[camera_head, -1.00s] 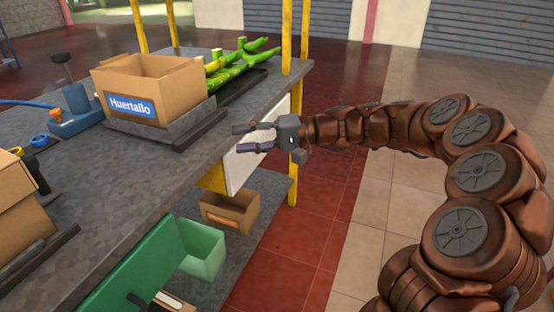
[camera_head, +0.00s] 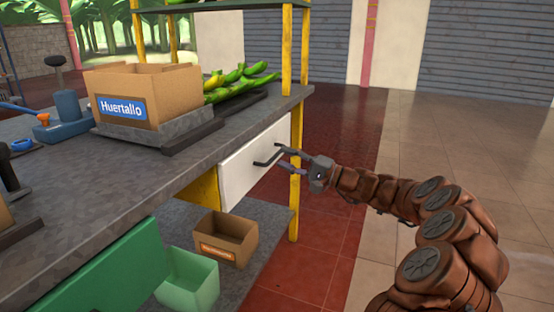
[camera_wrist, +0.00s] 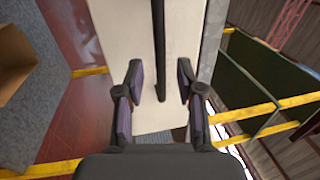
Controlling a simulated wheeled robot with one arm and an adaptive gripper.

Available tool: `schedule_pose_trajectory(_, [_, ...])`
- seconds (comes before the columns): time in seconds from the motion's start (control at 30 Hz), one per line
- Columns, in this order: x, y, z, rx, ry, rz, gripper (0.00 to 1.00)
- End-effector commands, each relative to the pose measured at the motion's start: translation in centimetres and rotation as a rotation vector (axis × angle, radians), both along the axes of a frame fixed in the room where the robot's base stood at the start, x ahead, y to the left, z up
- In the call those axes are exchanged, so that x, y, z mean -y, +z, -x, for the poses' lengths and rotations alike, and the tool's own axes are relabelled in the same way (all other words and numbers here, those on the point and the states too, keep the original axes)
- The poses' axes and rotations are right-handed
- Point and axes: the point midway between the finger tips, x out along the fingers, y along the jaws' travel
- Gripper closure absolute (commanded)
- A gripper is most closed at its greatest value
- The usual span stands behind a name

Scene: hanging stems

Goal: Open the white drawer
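The white drawer (camera_head: 240,165) is set under the right end of the grey workbench, and its front looks flush and closed. Its dark bar handle (camera_head: 268,158) runs along the front. My gripper (camera_head: 283,158) is open just in front of the drawer, close to the handle's right end. In the wrist view the handle (camera_wrist: 158,50) lies between the two open fingers of my gripper (camera_wrist: 158,85), with the white drawer front (camera_wrist: 125,30) behind it. I cannot tell whether a finger touches the handle.
On the grey bench top (camera_head: 100,185) stand a Huertallo box (camera_head: 160,95) and green bananas (camera_head: 235,85). A small cardboard box (camera_head: 226,238) sits on the shelf below. A green drawer (camera_head: 110,270) stands out at the left. A yellow post (camera_head: 295,205) is beside the white drawer. The floor at right is clear.

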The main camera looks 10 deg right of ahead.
Motion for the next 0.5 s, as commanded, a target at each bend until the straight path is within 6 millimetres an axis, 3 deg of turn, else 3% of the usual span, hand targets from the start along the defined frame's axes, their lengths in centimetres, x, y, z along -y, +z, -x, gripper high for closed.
schedule_pose_trajectory(0.2, [-2.2,0.3,-1.5,0.0,0.002,0.001,0.63])
schedule_pose_trajectory(0.5, [-2.9,0.7,-2.0,0.0,0.002,0.0,0.63])
